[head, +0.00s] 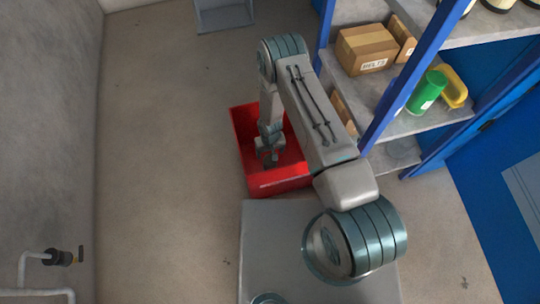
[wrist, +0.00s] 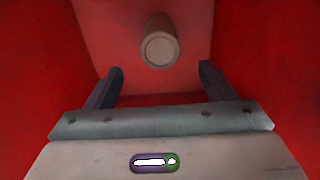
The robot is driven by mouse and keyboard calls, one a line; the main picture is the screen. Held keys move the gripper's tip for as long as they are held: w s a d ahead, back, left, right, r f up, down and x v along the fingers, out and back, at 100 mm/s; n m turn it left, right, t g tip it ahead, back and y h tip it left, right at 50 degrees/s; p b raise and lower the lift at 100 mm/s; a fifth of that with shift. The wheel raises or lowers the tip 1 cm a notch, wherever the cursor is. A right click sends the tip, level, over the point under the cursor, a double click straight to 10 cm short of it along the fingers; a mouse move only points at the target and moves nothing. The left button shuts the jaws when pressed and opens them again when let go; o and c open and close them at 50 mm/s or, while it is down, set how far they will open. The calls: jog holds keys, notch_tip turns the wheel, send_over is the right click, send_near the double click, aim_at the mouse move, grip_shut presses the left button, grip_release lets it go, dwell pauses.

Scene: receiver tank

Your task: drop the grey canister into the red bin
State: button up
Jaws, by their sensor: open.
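The red bin (head: 290,181) stands on the floor beside the shelf unit, in front of my base. My gripper (head: 269,160) points down inside the bin's opening. In the wrist view my gripper (wrist: 161,72) is open, its two fingers wide apart with nothing held between them. The grey canister (wrist: 160,48) shows beyond the fingertips, its round end facing the camera, with the red walls of the bin (wrist: 245,50) around it. I cannot tell whether it rests on the bin's floor. I cannot make out the canister in the head view, where my arm covers part of the bin.
A blue-framed shelf (head: 395,125) on the right holds a cardboard box (head: 366,49), a green can (head: 427,92) and a yellow object (head: 454,88). A pipe with a valve (head: 62,257) is at the lower left. The floor (head: 165,150) left of the bin is clear.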

jog(key=shift+r, duration=0.8)
jog(key=w+d+r, duration=0.1)
jog(key=d+r, duration=0.2)
jog(key=r, duration=0.7)
jog(key=w+d+r+m, duration=0.1)
jog(key=d+r, duration=0.1)
jog(key=r, duration=0.9)
jog(key=w+d+r, duration=0.2)
jog(key=d+r, duration=0.1)
jog(key=r, duration=0.7)
jog(key=s+d+r+m+t, duration=0.1)
jog(key=s+d+r, duration=0.1)
jog(key=s+r, duration=0.35)
jog(key=s+d+r, duration=0.3)
jog(key=r, duration=0.6)
jog(key=s+d+r, duration=0.1)
jog(key=s+r, duration=0.2)
jog(key=s, duration=0.3)
jog(key=s+d+r+m, duration=0.1)
jog(key=s+r, duration=0.3)
jog(key=s, duration=0.3)
jog(key=shift+s+d, duration=0.25)
